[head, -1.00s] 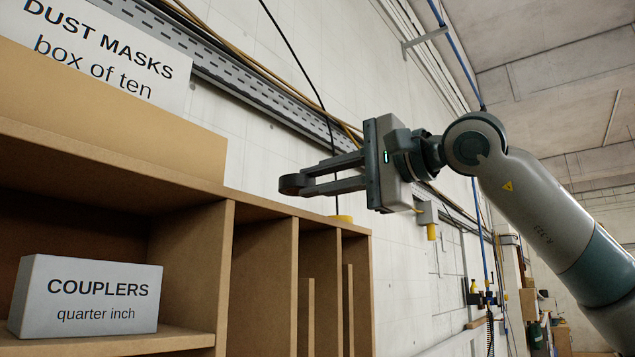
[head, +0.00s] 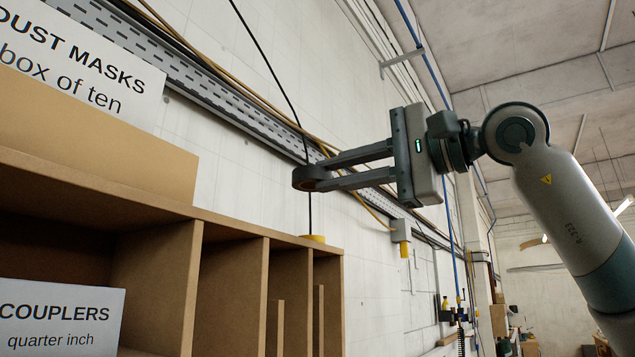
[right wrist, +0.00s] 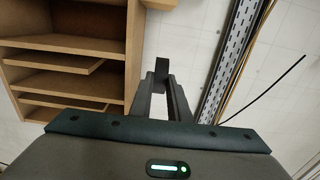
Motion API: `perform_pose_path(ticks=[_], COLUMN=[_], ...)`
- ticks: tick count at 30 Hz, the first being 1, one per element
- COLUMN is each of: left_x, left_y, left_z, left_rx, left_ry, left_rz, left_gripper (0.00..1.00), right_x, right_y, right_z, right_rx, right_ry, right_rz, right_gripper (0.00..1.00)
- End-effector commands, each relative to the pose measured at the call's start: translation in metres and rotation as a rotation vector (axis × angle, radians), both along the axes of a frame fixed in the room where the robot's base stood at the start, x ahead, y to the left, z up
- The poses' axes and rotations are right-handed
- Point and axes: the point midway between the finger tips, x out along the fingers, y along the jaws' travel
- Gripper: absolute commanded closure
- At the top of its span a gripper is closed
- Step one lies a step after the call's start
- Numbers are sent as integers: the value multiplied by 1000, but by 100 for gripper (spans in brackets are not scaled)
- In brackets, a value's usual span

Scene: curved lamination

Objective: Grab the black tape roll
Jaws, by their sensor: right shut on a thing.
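The black tape roll (head: 309,178) is a dark ring with a brownish inner core, held between the fingertips of my right gripper (head: 318,172). The gripper is shut on it and holds it in the air above the top of the wooden shelf unit. In the right wrist view the roll (right wrist: 162,70) shows as a dark shape at the ends of the two fingers. My left gripper is not in view.
The wooden shelf unit (head: 190,280) fills the lower left. A white couplers box (head: 60,318) sits in a compartment. Cables and a perforated tray (head: 215,85) run along the wall behind.

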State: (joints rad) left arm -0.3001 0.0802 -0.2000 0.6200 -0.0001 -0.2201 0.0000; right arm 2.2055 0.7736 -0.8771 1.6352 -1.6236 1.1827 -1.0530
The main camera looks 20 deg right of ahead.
Motion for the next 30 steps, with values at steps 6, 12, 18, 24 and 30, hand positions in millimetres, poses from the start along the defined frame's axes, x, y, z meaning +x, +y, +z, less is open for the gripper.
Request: perform_pose_path(ticks=[6, 12, 18, 24, 30], left_x=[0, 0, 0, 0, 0], left_y=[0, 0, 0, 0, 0], left_z=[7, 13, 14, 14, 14], left_rx=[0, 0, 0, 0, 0], left_ry=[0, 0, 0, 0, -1], left_rz=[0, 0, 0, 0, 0], left_gripper=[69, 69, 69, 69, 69], right_x=[-21, -38, -45, -44, -44], right_y=[-16, -30, -35, -35, -35], right_z=[11, 19, 20, 20, 20], right_rx=[1, 1, -1, 0, 0], right_ry=[-2, -2, 1, 0, 0], right_rz=[-1, -1, 0, 0, 0], right_gripper=[100, 100, 100, 100, 100])
